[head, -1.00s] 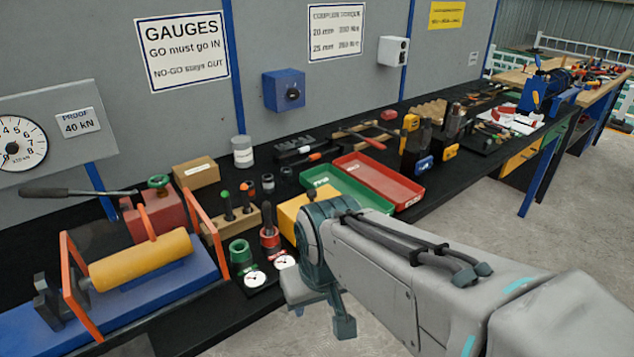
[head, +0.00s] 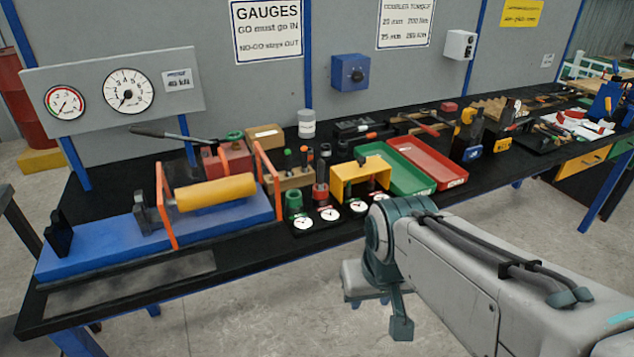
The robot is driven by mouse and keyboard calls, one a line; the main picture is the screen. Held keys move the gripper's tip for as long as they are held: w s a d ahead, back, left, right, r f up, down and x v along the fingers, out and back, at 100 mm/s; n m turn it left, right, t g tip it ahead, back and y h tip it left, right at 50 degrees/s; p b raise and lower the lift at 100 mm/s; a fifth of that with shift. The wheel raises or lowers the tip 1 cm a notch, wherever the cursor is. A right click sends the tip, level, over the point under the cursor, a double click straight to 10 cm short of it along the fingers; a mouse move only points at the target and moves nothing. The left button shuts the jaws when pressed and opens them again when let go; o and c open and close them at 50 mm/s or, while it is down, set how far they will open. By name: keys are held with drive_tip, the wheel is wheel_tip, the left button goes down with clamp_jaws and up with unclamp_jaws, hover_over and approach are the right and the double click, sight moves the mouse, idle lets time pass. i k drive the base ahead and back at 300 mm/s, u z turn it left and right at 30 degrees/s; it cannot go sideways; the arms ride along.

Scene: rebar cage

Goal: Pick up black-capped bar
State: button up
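A wooden block (head: 290,180) on the black bench holds several dark upright bars in the head view. One bar (head: 288,160) has a green top and another (head: 304,157) a red one. A dark-topped bar (head: 325,152) stands at the block's right, behind or in the red holder (head: 320,190); I cannot tell which. It looks like the black-capped bar, but the caps are small. My arm enters from the lower right and bends down in front of the bench. My gripper cannot be made out, and no bar is seen held.
A blue press with a yellow cylinder (head: 215,192) and orange frames fills the left bench. A yellow bridge-shaped block (head: 362,178), a green tray (head: 402,170) and a red tray (head: 428,160) stand right of the bars. Small dials (head: 330,213) line the front. Floor before the bench is clear.

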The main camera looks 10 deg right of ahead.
sight(320, 162)
drive_tip(key=z, duration=0.65)
drive_tip(key=i, duration=1)
drive_tip(key=u, duration=0.1)
